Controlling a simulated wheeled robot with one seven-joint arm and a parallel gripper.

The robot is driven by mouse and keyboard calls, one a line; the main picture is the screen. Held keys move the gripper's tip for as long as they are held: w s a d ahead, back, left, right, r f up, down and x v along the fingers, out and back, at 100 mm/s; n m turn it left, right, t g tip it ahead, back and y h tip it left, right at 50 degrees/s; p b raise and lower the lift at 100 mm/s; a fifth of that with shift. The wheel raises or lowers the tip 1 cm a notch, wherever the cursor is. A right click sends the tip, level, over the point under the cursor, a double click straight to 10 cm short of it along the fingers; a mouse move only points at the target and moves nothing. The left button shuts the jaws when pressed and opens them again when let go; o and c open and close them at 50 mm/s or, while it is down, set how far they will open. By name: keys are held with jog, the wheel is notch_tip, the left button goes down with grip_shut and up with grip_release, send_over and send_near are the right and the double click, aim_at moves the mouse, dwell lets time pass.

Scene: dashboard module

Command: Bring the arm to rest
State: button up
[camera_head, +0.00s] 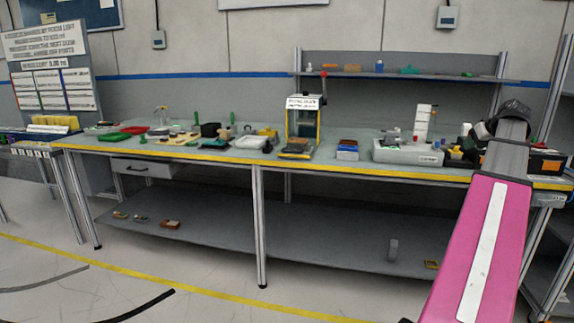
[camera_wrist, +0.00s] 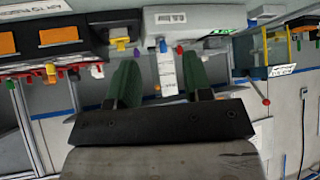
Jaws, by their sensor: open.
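My arm reaches up the right side of the head view to the right end of the workbench (camera_head: 400,172). My gripper (camera_wrist: 158,62) shows in the wrist view with its two green fingers apart and nothing held between them. The wrist view is turned upside down. A white upright block (camera_wrist: 167,73) shows beyond the gap between the fingers, and I see no contact with it. The same kind of white block (camera_head: 422,124) stands on a grey unit in the head view.
A grey unit (camera_head: 408,152) and a black bin with orange contents (camera_head: 548,163) stand near my arm. A press-like fixture (camera_head: 303,122) stands mid-bench. A raised shelf (camera_head: 440,76) runs behind. The floor in front of the bench is clear at the left and middle.

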jog(key=w+a+f+m+g, duration=0.15)
jog(key=a+f+g, duration=0.25)
jog(key=a+f, duration=2.1)
jog(key=s+a+f+g, duration=0.1)
jog(key=s+a+f, duration=0.3)
jog(key=a+f, duration=0.3)
jog(key=s+a+f+g, duration=0.2)
jog(key=s+a+f, duration=0.3)
jog(key=a+f, duration=0.2)
jog(key=s+a+f+g+h, duration=0.1)
jog(key=s+a+f, duration=0.4)
jog(key=a+f, duration=0.3)
jog(key=shift+s+f+g, duration=0.2)
jog(key=shift+f+g, duration=0.2)
jog(key=shift+f, duration=0.2)
